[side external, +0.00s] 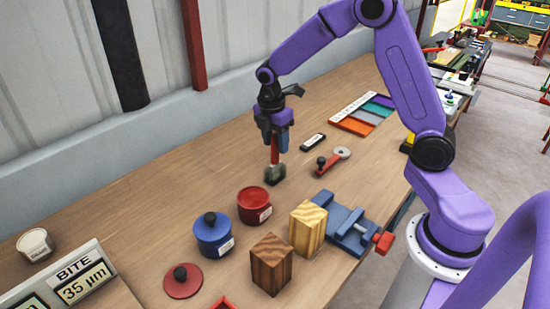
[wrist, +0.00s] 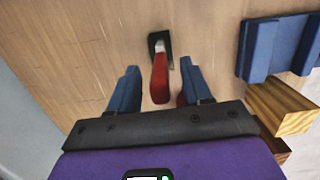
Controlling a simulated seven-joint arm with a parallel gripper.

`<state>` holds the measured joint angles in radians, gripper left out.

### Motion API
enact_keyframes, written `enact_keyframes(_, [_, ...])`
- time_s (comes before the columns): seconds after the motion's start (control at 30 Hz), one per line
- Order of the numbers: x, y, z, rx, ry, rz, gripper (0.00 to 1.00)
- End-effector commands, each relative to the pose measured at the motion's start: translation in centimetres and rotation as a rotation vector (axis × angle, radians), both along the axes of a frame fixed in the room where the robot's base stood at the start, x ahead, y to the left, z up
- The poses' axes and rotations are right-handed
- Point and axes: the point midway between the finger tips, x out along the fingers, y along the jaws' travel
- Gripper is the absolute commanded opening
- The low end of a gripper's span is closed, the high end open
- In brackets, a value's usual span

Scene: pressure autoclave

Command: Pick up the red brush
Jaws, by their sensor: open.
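The red brush (side external: 275,156) stands upright on the wooden table, its dark bristle head down and red handle up. In the wrist view the brush handle (wrist: 160,82) points towards the camera, with a dark head at its far end. My gripper (side external: 274,142) is directly above the brush, pointing down. Its two blue fingers (wrist: 159,68) are apart, one on each side of the handle. The top of the handle is partly hidden by the fingers in the side view.
A red pot (side external: 253,206), a blue lidded pot (side external: 212,236), wooden blocks (side external: 270,265) and a blue vise (side external: 343,222) stand in front. A red-handled tool (side external: 330,163) and a black labelled object (side external: 313,142) lie to the right. Bare table lies left of the brush.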

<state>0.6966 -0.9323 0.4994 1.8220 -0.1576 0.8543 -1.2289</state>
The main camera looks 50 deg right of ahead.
Motion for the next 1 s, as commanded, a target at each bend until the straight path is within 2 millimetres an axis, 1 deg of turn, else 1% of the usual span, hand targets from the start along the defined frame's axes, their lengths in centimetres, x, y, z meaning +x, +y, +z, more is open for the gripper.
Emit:
enact_keyframes(0.07, [0.0,0.0,-0.3,0.000,-0.001,-0.001,0.49])
enact_keyframes(0.27, [0.0,0.0,-0.3,0.000,-0.002,-0.001,0.49])
enact_keyframes(0.3, [0.0,0.0,-0.3,0.000,-0.002,-0.001,0.36])
enact_keyframes(0.37, [0.0,0.0,-0.3,0.000,-0.001,-0.001,0.16])
enact_keyframes(0.4, [0.0,0.0,-0.2,0.001,-0.001,-0.001,0.03])
enact_keyframes(0.43, [0.0,0.0,-0.2,0.001,-0.001,-0.001,0.00])
enact_keyframes(0.77, [0.0,0.0,0.1,0.001,-0.002,-0.001,0.00])
enact_keyframes(0.87, [0.1,0.0,1.1,0.001,-0.005,0.001,0.00])
enact_keyframes(1.0, [0.1,0.1,3.5,0.003,-0.007,-0.001,0.00])
